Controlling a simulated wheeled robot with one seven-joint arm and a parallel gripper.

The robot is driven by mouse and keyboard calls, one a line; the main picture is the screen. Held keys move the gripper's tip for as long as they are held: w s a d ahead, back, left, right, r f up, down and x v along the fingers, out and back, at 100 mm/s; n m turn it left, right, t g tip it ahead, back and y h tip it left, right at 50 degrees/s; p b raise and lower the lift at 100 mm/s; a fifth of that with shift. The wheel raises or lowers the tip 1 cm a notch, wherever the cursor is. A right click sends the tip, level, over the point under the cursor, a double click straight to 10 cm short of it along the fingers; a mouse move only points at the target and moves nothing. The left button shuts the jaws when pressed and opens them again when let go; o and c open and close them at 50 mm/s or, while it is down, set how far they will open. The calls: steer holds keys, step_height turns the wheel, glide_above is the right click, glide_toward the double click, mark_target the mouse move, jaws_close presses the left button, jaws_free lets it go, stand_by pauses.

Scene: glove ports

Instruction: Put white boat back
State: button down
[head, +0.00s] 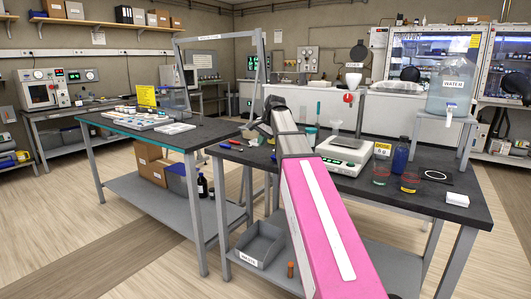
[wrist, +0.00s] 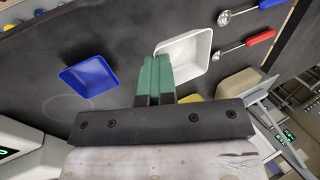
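The white boat (wrist: 190,48), a square shallow dish, shows in the wrist view over the dark bench top. My gripper (wrist: 158,62) has green finger pads that stand close together across the left edge of the boat, and they appear shut on its wall. I cannot tell whether the boat touches the bench. In the head view my arm reaches over the near bench (head: 450,200), and the boat cannot be made out clearly.
A blue boat (wrist: 88,76) lies left of the white boat, near a faint ring on the bench. Two metal scoops, with a blue and a red handle (wrist: 261,38), lie to the right.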

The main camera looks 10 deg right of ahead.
mark_target(264, 156)
steer(key=shift+w+d+f, duration=0.3)
steer(key=shift+d+f, duration=0.35)
steer(key=shift+d, duration=0.25)
steer(key=shift+f, duration=1.9)
steer(key=shift+f, duration=0.1)
steer(key=c, duration=1.7)
jaws_free()
steer(key=v, duration=1.2)
steer(key=shift+c, duration=0.4)
